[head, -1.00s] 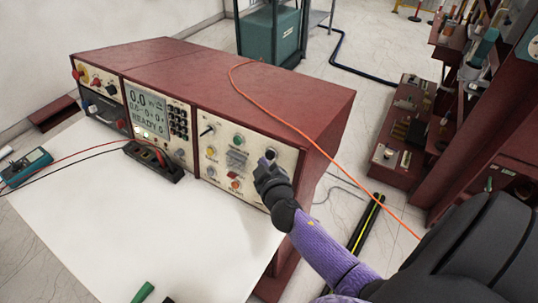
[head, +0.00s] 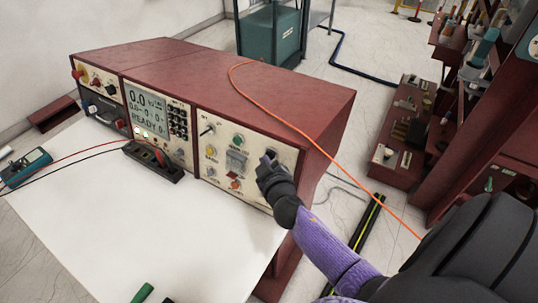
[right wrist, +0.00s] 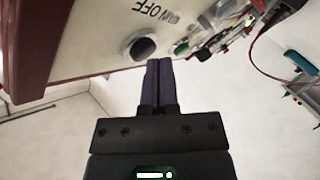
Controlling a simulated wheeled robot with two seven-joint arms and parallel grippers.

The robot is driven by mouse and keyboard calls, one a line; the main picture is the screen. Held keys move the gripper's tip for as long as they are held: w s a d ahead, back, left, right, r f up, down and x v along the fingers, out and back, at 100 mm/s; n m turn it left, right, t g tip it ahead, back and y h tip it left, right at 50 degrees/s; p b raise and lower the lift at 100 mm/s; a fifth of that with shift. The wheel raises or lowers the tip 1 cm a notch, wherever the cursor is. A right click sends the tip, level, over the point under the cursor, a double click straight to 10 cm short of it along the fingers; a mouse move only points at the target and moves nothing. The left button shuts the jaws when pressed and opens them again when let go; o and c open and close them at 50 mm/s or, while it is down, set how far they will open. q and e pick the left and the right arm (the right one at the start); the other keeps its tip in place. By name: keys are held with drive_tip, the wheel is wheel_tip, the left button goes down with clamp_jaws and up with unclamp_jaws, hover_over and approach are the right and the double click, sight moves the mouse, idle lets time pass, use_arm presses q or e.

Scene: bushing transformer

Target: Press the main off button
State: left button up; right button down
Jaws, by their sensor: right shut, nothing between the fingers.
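The control panel (head: 222,130) is the cream right-hand face of a red console and carries several coloured buttons and a black switch. In the right wrist view a dark round button in a pale ring (right wrist: 140,47) sits under upside-down lettering that ends in "OFF". My right gripper (right wrist: 159,62) is shut and empty, its purple fingertips just right of that button in the picture; I cannot tell whether they touch it. In the head view my right gripper (head: 267,164) is at the panel's right part and covers the area around it. My left gripper is not in view.
A white tabletop (head: 140,225) lies before the console, with a black socket block (head: 155,163) and a teal meter (head: 26,167). An orange cable (head: 300,132) runs over the console top. A rack of tools (head: 408,115) stands at the right.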

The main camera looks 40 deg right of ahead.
drive_tip(key=shift+w+d+f, duration=0.1)
drive_tip(key=shift+w+d, duration=0.05)
drive_tip(key=shift+d, duration=0.2)
idle(0.3)
idle(0.3)
drive_tip(key=shift+s+a+r, duration=0.25)
drive_tip(key=shift+s+a, duration=0.1)
drive_tip(key=shift+a, duration=0.4)
drive_tip(key=shift+s+a+r+p, duration=0.1)
drive_tip(key=shift+s+a+r, duration=0.15)
drive_tip(key=shift+a, duration=0.5)
drive_tip(key=shift+s+a+r+p, duration=0.1)
drive_tip(key=shift+s+a, duration=0.3)
drive_tip(key=shift+a, duration=0.35)
drive_tip(key=shift+s+a+r+p, duration=0.1)
drive_tip(key=shift+s+a+r, duration=0.15)
drive_tip(key=shift+a, duration=0.5)
